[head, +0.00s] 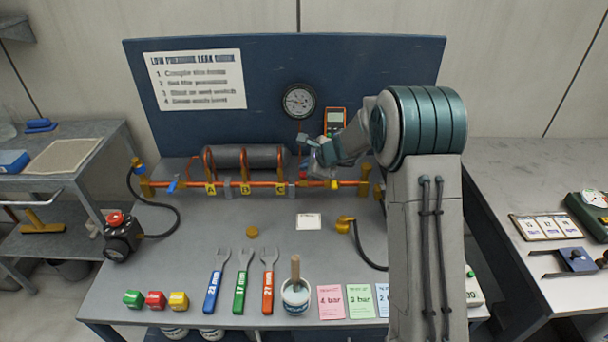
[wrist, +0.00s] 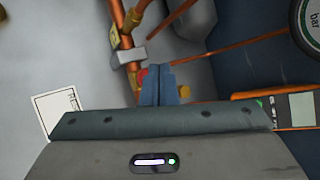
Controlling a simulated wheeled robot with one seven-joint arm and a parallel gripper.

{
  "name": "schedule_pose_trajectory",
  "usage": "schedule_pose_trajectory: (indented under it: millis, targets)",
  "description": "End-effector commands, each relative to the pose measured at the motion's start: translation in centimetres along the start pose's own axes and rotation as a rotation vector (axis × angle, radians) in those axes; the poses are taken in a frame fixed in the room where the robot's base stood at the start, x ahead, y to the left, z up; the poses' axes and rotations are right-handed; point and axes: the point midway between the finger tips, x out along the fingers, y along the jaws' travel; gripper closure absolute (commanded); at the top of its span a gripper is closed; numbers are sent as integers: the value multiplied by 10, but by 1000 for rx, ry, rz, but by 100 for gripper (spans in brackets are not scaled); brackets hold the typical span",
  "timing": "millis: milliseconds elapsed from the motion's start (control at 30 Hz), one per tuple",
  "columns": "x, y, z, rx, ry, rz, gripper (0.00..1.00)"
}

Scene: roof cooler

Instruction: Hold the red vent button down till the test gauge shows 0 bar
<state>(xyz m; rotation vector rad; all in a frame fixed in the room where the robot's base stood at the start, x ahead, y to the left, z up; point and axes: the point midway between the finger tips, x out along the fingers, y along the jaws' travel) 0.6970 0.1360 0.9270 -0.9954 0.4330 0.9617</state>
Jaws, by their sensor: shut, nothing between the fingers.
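My gripper (wrist: 158,72) is shut and empty, its blue-grey fingertips together in the wrist view. A small red part (wrist: 142,76), which looks like the vent button, shows just beside and behind the fingertips. They partly cover it, and I cannot tell whether they touch or press it. In the head view my gripper (head: 312,166) is at the copper pipe, right of the middle. The round test gauge (head: 298,101) is on the blue back panel; its needle is too small to read. Only the edge of the gauge (wrist: 309,22) shows in the wrist view.
The copper pipe (head: 233,186) carries yellow tags and fittings in front of a grey cylinder (head: 240,157). An orange meter (head: 335,121) is close to my arm. A black box with a red knob (head: 116,219) stands left. Spanners and a brush pot (head: 295,297) line the front.

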Motion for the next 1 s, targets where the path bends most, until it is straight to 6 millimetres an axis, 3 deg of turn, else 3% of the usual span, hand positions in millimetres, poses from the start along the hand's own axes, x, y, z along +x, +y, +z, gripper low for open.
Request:
schedule_pose_trajectory:
  millis: [1000]
  targets:
    - [6,4,-4,1,0,-1,100]
